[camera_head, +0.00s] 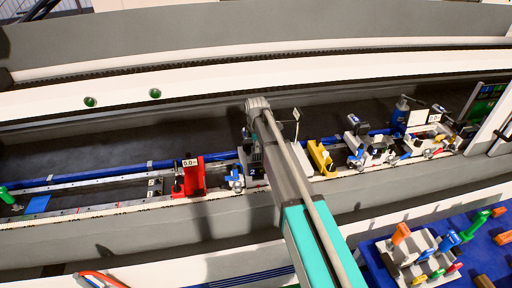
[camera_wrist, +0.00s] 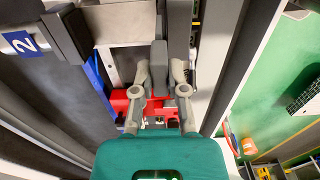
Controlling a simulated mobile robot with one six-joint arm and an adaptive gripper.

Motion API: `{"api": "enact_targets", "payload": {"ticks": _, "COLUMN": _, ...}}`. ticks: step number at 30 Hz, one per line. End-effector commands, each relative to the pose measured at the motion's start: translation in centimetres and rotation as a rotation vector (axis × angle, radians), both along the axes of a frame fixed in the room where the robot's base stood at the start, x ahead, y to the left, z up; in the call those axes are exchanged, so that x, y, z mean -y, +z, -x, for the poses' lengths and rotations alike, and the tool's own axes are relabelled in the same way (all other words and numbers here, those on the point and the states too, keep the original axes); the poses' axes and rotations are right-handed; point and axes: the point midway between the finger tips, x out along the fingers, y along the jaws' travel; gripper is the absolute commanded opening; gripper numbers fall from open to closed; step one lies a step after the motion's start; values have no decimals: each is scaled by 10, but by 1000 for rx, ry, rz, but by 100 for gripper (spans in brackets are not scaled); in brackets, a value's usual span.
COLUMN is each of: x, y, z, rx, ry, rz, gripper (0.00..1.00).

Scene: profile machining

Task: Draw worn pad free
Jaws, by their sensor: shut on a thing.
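My gripper (camera_wrist: 160,75) shows in the wrist view, with its two grey fingers closed on a dark grey block, which looks like the worn pad (camera_wrist: 159,58). The pad stands between the fingertips, beside a pale metal block (camera_wrist: 122,25). I cannot tell whether the pad still touches its seat. In the head view my arm reaches over the clamp unit marked 2 (camera_head: 255,171); the fingers and the pad cannot be made out there. The label 2 (camera_wrist: 23,43) also shows at the left of the wrist view, next to a dark clamp block (camera_wrist: 67,33).
A red stop (camera_head: 190,176) stands on the rail left of the unit, and a yellow block (camera_head: 321,157) to its right. Further clamp units (camera_head: 368,148) line the rail. A blue table (camera_head: 480,262) with a coloured fixture is at lower right. The left bed is mostly clear.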

Motion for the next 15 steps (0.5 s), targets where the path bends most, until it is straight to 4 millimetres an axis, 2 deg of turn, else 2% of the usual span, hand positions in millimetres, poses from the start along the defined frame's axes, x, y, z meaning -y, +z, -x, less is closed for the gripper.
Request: {"api": "enact_targets", "payload": {"ticks": 15, "x": 0, "y": 6, "z": 0, "rx": 0, "ry": 0, "rz": 0, "gripper": 0}}
